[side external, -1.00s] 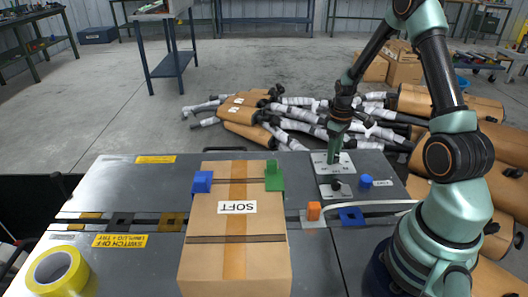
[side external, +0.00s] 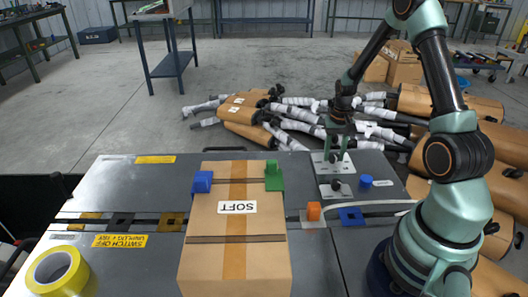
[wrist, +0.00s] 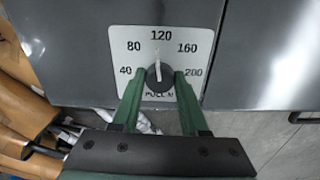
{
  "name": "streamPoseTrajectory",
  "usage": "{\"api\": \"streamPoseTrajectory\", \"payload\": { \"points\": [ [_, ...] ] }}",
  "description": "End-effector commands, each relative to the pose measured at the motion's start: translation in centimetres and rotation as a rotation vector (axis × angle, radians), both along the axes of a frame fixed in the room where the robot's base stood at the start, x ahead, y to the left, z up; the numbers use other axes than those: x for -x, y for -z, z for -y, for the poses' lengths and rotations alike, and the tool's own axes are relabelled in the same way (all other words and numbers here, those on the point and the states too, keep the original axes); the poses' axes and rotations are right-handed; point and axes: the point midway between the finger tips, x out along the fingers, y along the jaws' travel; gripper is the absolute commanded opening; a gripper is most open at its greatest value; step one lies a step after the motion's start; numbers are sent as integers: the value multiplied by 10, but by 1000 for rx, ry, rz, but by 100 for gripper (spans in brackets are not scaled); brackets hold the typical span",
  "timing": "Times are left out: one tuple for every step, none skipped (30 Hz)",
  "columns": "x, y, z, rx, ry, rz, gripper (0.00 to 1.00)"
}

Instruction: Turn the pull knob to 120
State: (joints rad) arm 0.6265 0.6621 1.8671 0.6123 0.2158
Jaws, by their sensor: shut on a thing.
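The pull knob (wrist: 160,77) is a round black knob with a white pointer line, in the middle of a white dial plate (wrist: 122,48) marked 40, 80, 120, 160 and 200. In the wrist view its pointer stands almost straight up, at or very near the 120 mark. My gripper (wrist: 160,80) is shut on the knob, with one green finger on each side of it. In the side view my gripper (side external: 336,158) points down at the upper plate (side external: 318,166), and its fingers partly hide the knob there.
A second plate with a black knob (side external: 336,186) lies just in front, with a blue button (side external: 366,181) beside it. An orange block (side external: 314,211) stands nearer. A cardboard box (side external: 237,260) fills the bench's middle.

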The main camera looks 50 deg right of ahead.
Motion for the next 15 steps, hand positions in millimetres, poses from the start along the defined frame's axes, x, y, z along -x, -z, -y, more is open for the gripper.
{"api": "streamPoseTrajectory", "payload": {
  "points": [
    [0,-1,0,-1,29,-1,0],
    [0,-1,0,-1,45,-1,0],
    [0,-1,0,-1,65,-1,0],
    [0,-1,0,-1,79,-1,0],
    [0,-1,0,-1,91,-1,0],
    [0,-1,0,-1,107,-1,0],
    [0,-1,0,-1,117,-1,0],
    [0,-1,0,-1,125,-1,0],
    [0,-1,0,-1,137,-1,0],
    [0,-1,0,-1,143,-1,0],
    [0,-1,0,-1,149,-1,0],
    [0,-1,0,-1,155,-1,0],
    [0,-1,0,-1,159,-1,0],
    [0,-1,0,-1,162,-1,0],
    [0,-1,0,-1,166,-1,0]
  ]
}}
